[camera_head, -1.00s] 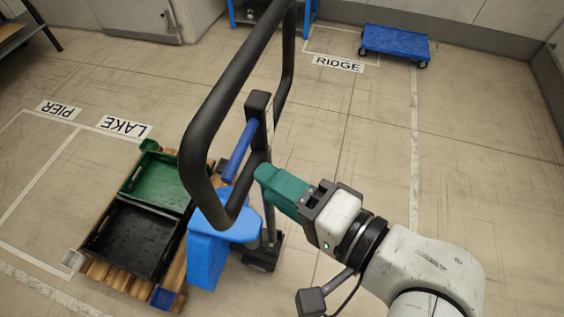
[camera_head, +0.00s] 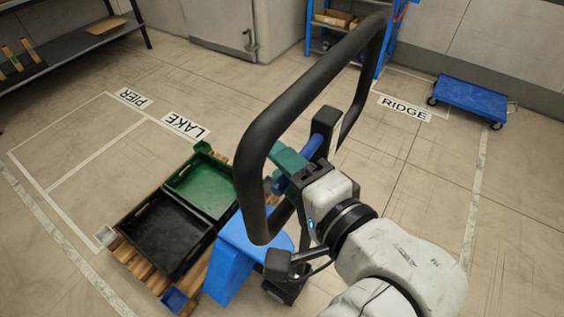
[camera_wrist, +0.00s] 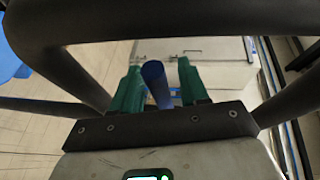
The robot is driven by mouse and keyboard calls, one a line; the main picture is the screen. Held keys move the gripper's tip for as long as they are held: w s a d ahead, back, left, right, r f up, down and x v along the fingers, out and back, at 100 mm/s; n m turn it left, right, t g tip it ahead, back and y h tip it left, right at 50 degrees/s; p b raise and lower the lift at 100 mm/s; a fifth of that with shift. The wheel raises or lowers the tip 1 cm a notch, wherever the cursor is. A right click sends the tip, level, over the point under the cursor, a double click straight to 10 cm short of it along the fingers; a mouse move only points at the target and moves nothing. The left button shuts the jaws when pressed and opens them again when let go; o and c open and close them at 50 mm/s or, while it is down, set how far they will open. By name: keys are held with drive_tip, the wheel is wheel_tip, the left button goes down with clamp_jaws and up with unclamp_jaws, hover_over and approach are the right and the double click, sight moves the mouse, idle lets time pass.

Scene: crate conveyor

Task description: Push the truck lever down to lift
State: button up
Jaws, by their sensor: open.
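The truck's lever is a blue bar (camera_head: 313,146) by the dark post inside the looped black handle (camera_head: 262,140). My gripper (camera_head: 290,161) reaches into the loop at the lever, and its green fingers partly hide the bar. In the wrist view the blue lever (camera_wrist: 155,82) lies between the two open green fingers (camera_wrist: 160,70), with a gap visible on each side. The handle (camera_wrist: 50,65) frames the fingers there. The truck's blue body (camera_head: 228,265) stands below, beside the wooden pallet (camera_head: 140,264).
A green crate (camera_head: 228,178) and a black crate (camera_head: 125,222) sit on the pallet. A blue cart (camera_head: 470,97) stands at the back right, and a shelf (camera_head: 75,45) at the back left.

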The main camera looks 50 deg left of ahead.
drive_tip(key=shift+a+f, duration=0.1)
drive_tip(key=shift+a, duration=0.3)
clamp_jaws()
idle(0.4)
